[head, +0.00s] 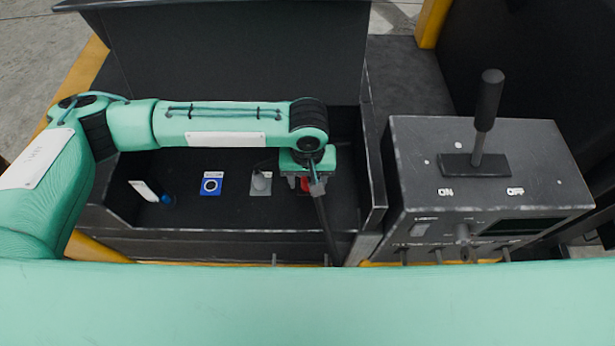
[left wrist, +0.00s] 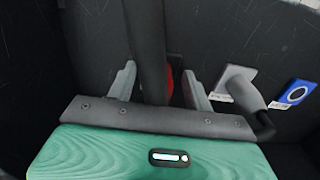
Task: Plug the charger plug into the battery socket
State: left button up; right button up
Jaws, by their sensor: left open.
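My left gripper (head: 312,187) points down into the open black compartment, its jaws open. In the left wrist view its two grey fingers (left wrist: 160,86) stand apart on either side of a thick black cable or bar (left wrist: 148,45). A red part (head: 305,184), perhaps the plug or socket, sits just beside and below the fingers. It shows behind the bar in the left wrist view (left wrist: 170,80), mostly hidden. Whether the fingers touch anything is unclear. A grey fitting on a plate (head: 261,183) is left of the gripper; it also shows in the left wrist view (left wrist: 236,88). My right gripper is out of sight.
The compartment's front wall (head: 220,243) and raised lid (head: 235,50) bound the space. A control box (head: 425,150) with an upright lever (head: 487,105) stands right.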

pick_arm(q)
notch_tip(320, 180, up, 14)
jog(key=b, duration=0.3)
jog(key=shift+f, duration=0.15)
jog(key=shift+f, duration=0.1)
dwell(0.3)
